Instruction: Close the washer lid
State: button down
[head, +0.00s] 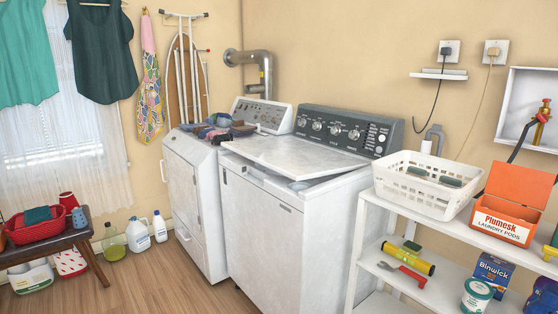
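The white washer (259,235) stands in the middle of the head view, against the wall. Its white lid (293,153) is tilted slightly up, partly open. A narrow gap shows between the lid's front edge and the washer's top rim, with part of the tub opening visible under it. The dark control panel (348,130) with several knobs is behind the lid. Nothing lies on the lid. My gripper is not in view.
A dryer (193,190) with folded clothes (217,128) stands left of the washer. A white shelf (402,216) stands close on the right, holding a white basket (427,197) and an orange box (502,219). Wooden floor (160,285) is free at the front left.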

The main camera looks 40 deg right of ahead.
aim_at(298, 159)
jog(key=z, duration=0.05)
jog(key=i, duration=0.9)
jog(key=u, duration=0.05)
